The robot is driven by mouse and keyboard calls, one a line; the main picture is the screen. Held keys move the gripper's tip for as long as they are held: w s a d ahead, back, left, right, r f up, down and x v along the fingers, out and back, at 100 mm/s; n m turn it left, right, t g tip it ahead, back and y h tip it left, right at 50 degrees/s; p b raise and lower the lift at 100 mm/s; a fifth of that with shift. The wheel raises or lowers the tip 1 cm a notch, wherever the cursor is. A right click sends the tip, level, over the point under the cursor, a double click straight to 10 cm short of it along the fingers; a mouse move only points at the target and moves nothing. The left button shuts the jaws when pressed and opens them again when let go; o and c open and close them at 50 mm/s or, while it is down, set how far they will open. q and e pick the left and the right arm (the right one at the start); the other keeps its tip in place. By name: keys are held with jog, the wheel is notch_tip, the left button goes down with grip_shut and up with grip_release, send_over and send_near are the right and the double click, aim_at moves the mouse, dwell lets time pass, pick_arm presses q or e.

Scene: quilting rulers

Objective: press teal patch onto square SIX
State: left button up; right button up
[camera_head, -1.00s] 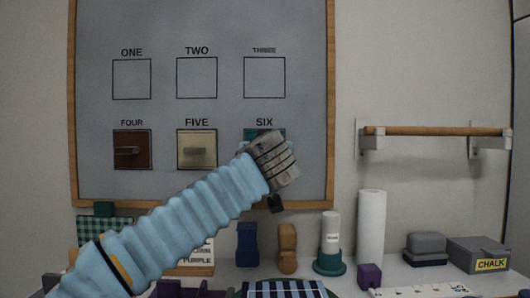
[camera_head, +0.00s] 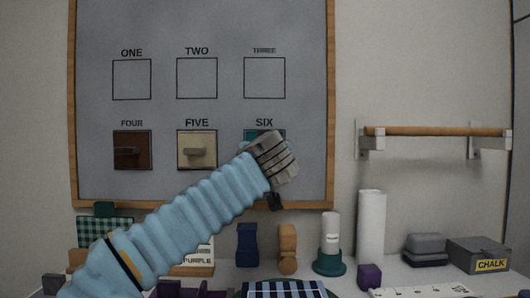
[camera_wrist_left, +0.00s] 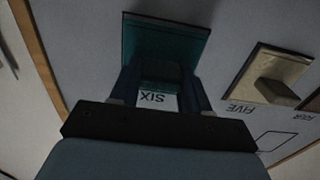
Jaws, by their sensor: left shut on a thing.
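The teal patch (camera_head: 249,134) is at square SIX on the grey board, mostly hidden behind my left wrist in the head view. In the left wrist view the teal patch (camera_wrist_left: 165,36) shows as a flat plate at the board, beside the SIX label (camera_wrist_left: 156,98). My left gripper (camera_wrist_left: 160,75) is shut on it, with both fingers reaching to its face. Whether the patch touches the board all over cannot be told. In the head view my fingers are hidden by the wrist. My right gripper is in neither view.
A brown patch (camera_head: 132,162) is on square FOUR and a cream patch (camera_head: 197,139) on FIVE. Squares ONE, TWO and THREE (camera_head: 264,78) are empty. A wooden rail (camera_head: 435,131) is on the wall at right. Bottles, blocks and a chalk box (camera_head: 480,256) stand below.

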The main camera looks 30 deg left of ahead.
pick_arm(q)
jog(key=shift+w+a, duration=0.1)
jog(key=shift+w, duration=0.05)
jog(key=o, duration=1)
jog(key=shift+c, duration=0.2)
jog(key=b+v, duration=0.2)
jog(key=v, duration=1.1)
jog(key=shift+s+d, duration=0.25)
jog(key=shift+s, duration=0.05)
jog(key=shift+f, duration=0.15)
